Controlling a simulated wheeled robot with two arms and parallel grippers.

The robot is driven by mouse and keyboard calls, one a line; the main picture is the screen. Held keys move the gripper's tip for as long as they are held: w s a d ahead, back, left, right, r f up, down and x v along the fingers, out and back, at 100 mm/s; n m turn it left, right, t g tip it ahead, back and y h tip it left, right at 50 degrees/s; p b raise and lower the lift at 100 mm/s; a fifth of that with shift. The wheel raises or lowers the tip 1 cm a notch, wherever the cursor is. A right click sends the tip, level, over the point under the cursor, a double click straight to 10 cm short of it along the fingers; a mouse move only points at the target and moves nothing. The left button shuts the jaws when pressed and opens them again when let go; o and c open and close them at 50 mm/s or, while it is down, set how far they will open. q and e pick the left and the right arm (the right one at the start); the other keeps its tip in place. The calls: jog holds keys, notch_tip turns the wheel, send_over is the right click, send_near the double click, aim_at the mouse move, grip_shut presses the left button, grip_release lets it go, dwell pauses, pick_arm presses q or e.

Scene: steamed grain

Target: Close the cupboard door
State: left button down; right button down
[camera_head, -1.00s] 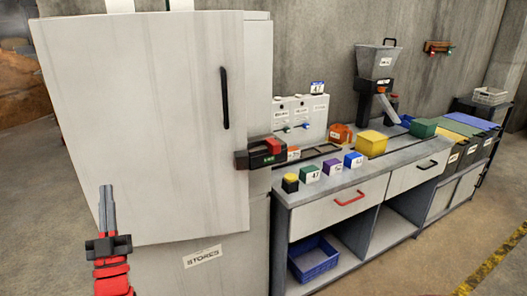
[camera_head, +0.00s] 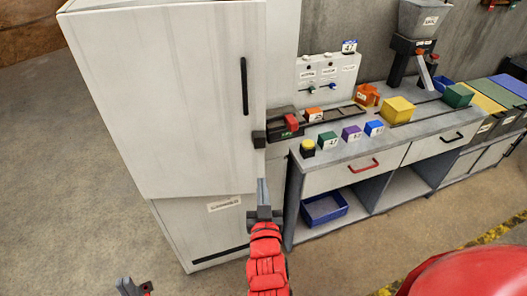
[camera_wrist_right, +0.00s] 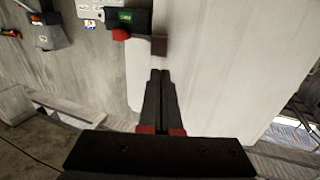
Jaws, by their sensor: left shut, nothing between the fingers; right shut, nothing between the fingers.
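The cupboard door (camera_head: 165,105) is a large pale panel with a black vertical handle (camera_head: 244,86) near its right edge. It stands in front of the cupboard body; I cannot tell how wide any gap is. My right gripper (camera_head: 262,183) is shut and empty, pointing up at the door's lower right corner; contact is unclear. In the right wrist view its fingertips (camera_wrist_right: 160,74) lie in front of the door panel (camera_wrist_right: 220,70), below a dark block (camera_wrist_right: 159,46) by the door's edge. My left gripper (camera_head: 130,287) is shut, low at the bottom left edge, mostly cut off.
Open floor (camera_head: 70,190) lies left of the cupboard.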

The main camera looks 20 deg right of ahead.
jog(key=p+x, duration=0.4)
jog(key=x, duration=0.7)
jog(key=shift+w+r, duration=0.15)
jog(key=shift+r, duration=0.05)
jog(key=shift+w+d+f+p, duration=0.15)
jog(key=shift+w+p, duration=0.35)
jog(key=shift+w, duration=0.2)
